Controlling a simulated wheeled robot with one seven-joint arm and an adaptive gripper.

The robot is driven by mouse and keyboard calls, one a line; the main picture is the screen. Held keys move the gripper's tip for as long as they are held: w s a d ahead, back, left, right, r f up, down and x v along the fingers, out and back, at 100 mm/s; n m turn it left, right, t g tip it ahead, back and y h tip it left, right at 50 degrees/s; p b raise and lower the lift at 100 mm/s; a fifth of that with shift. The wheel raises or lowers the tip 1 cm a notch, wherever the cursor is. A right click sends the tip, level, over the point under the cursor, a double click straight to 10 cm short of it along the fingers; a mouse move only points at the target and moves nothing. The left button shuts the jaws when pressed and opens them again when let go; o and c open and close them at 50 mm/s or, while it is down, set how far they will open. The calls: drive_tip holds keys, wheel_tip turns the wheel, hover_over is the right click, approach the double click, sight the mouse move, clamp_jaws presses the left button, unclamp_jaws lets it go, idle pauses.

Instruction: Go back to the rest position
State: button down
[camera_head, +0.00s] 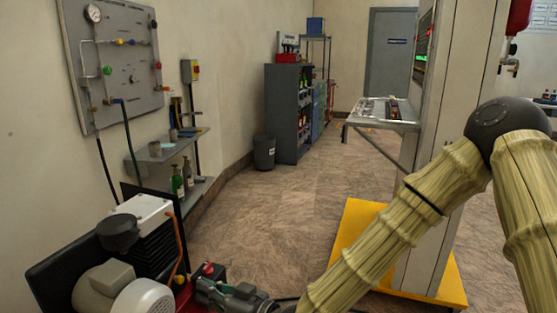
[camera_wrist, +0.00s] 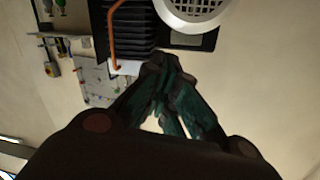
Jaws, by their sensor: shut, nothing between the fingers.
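My gripper (camera_wrist: 162,68) shows in the wrist view, with its dark green fingers drawn together at the tips and nothing visible between them. The tips overlap the lower edge of the compressor's black finned block (camera_wrist: 130,28) in that picture; I cannot tell the distance. The compressor (camera_head: 140,215), with a white top and black fins, stands at the lower left of the head view.
A grey panel with gauges and valves (camera_head: 118,50) hangs on the left wall. A shelf (camera_head: 165,150) with bottles is below it. A yellow-based cabinet (camera_head: 352,225) stands at the right, partly behind my arm. The floor (camera_head: 285,205) between is clear.

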drive_tip(key=s+d+f+m+g+h, duration=0.1)
drive_tip(key=d+f+h, duration=0.15)
drive_tip(key=f, duration=0.45)
drive_tip(key=s+d+f+m+h, duration=0.1)
drive_tip(key=s+d+f+m, duration=0.1)
drive_tip(key=d+f, duration=0.35)
drive_tip(key=s+d+f+m+g+h, duration=0.2)
drive_tip(key=s+d+f+m+h, duration=0.15)
drive_tip(key=s+d+f, duration=0.7)
drive_tip(key=s+d+f+m+g+h, duration=0.25)
drive_tip(key=s+d+f+h, duration=0.35)
drive_tip(key=d+f, duration=0.7)
drive_tip(key=s+d+f+m+g+h, duration=0.15)
drive_tip(key=s+d+f, duration=0.25)
drive_tip(key=s+d, duration=0.45)
wheel_tip(320, 180, up, 20)
drive_tip(key=p, duration=2.1)
drive_tip(key=shift+s+a+r+g+h, duration=0.2)
drive_tip(key=shift+a+g+h, duration=0.1)
drive_tip(key=shift+g+h, duration=0.1)
drive_tip(key=shift+w+a, duration=0.1)
